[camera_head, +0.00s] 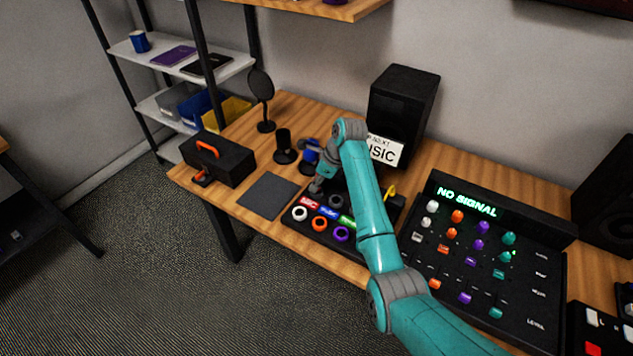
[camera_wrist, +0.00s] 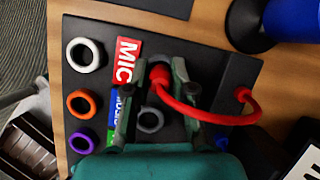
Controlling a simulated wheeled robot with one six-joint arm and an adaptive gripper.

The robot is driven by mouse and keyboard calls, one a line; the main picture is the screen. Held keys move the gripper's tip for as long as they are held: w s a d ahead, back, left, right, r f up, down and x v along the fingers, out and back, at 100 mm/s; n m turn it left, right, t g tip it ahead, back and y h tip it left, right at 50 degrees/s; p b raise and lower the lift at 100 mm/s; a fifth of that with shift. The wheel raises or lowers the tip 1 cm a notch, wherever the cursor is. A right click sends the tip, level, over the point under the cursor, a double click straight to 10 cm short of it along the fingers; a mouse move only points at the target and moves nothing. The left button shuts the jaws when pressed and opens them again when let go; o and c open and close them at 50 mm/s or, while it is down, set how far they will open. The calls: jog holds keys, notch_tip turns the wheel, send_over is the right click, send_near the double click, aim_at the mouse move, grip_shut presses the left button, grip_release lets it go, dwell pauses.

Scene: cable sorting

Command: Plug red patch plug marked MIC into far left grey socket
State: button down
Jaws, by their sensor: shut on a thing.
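My gripper (camera_wrist: 157,82) is shut on the red patch plug (camera_wrist: 160,74), with one finger on each side of it. A red cable (camera_wrist: 215,117) loops from the plug to the right edge of the black socket board (camera_wrist: 215,65). The red MIC label (camera_wrist: 126,62) lies just left of the plug; it also shows in the head view (camera_head: 309,203). One grey socket ring (camera_wrist: 150,120) shows below the plug. The plug covers the board at the far left place, and I cannot tell whether it is seated. In the head view my gripper (camera_head: 317,187) is low over the board's far left.
White (camera_wrist: 85,55), orange (camera_wrist: 82,104) and purple (camera_wrist: 82,140) rings line the board's near side. A dark mat (camera_head: 268,196) and black toolbox (camera_head: 217,158) lie left. A speaker (camera_head: 403,95) stands behind. The mixer (camera_head: 480,265) is right, showing NO SIGNAL.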

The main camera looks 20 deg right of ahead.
jog(key=shift+f, duration=0.25)
dwell(0.3)
jog(key=shift+c, duration=2)
grip_release()
jog(key=shift+r, duration=0.1)
jog(key=shift+r, duration=3.4)
jog(key=shift+s, duration=0.1)
